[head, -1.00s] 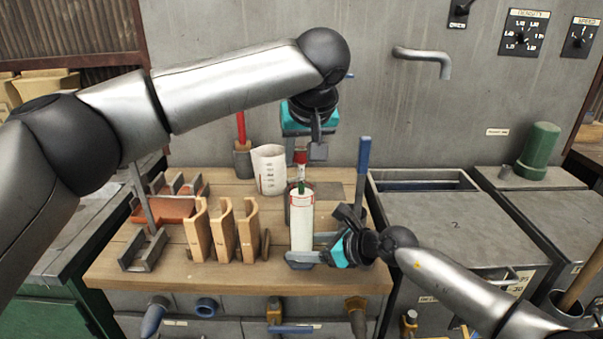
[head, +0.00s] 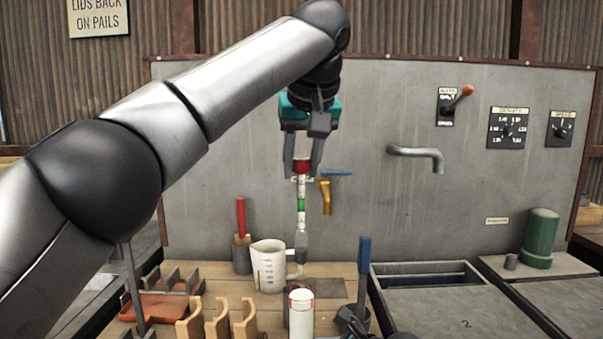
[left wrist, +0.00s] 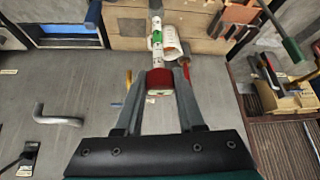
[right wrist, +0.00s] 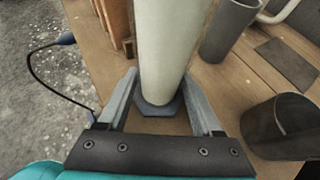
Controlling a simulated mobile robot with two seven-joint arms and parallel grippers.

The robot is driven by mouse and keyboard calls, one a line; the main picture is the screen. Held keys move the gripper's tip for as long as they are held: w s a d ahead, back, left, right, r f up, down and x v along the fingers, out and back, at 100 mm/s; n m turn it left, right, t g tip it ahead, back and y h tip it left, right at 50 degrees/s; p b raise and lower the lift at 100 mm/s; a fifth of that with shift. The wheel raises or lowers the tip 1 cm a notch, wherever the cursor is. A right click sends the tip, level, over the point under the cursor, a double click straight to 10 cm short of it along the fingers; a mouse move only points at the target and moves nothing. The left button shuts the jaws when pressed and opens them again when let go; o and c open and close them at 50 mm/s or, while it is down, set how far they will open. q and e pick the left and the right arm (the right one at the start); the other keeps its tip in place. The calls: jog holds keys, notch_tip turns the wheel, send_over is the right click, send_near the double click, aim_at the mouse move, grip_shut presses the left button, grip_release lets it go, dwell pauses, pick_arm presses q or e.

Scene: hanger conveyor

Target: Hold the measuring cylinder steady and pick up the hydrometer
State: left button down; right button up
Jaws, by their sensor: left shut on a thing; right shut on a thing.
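The hydrometer (head: 301,207) has a red top, a white stem with a green band and a grey bulb. It hangs upright above the white measuring cylinder (head: 301,315), with its bulb clear of the rim. My left gripper (head: 302,168) is shut on the red top; the left wrist view shows the red top (left wrist: 160,79) between both fingers. The cylinder stands upright on the bench. In the right wrist view, my right gripper (right wrist: 163,98) is shut around the lower cylinder (right wrist: 163,45), just above its dark foot. In the head view the right gripper is mostly out of frame.
A white measuring jug (head: 268,266) stands left of the cylinder, with a red-handled tool (head: 241,220) behind it. Wooden racks (head: 217,320) stand at front left. A blue-handled tool (head: 363,270) stands to the right. A brass tap (head: 325,197) and a grey spout (head: 418,153) are on the back panel.

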jog(key=o, duration=1)
